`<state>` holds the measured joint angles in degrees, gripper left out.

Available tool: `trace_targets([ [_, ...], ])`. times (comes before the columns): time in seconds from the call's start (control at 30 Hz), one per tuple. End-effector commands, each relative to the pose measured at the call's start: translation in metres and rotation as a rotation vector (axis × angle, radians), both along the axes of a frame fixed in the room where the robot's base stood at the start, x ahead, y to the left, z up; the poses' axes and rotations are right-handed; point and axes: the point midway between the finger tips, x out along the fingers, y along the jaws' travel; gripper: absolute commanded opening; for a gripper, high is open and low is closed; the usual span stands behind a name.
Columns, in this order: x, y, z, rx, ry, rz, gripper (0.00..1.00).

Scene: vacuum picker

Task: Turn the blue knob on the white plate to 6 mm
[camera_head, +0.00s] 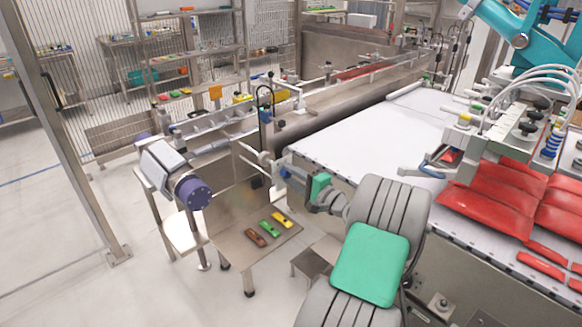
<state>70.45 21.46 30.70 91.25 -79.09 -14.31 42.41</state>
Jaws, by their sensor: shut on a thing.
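My gripper (264,168) is small in this view, at the end of my grey and green arm. It reaches left to the upright metal panel beside the white conveyor, above the small steel shelf. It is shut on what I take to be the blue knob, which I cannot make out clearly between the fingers. A small blue patch shows close to the wrist, and I cannot tell whether it belongs to the gripper. The white plate and its millimetre marks are too small or hidden to read, so the knob's setting cannot be seen.
The steel shelf (241,236) below my gripper holds brown, green and yellow pieces. A motor with a dark purple end (193,193) stands to the left. The white conveyor (370,135) lies behind my arm, with red packs (487,213) at right. Floor at left is clear.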

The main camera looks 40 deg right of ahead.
Motion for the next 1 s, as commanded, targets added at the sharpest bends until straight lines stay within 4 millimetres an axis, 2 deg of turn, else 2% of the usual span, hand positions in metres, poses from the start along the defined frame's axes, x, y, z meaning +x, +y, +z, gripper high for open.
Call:
trace_targets([
  [0.03,-0.0001,-0.0003,0.0057,0.046,0.001,-0.001,0.0],
  [0.6,0.0,-0.0004,0.0039,0.569,0.016,-0.001,0.0],
  [1.0,-0.0001,-0.0005,0.0011,0.791,0.023,-0.002,0.0],
])
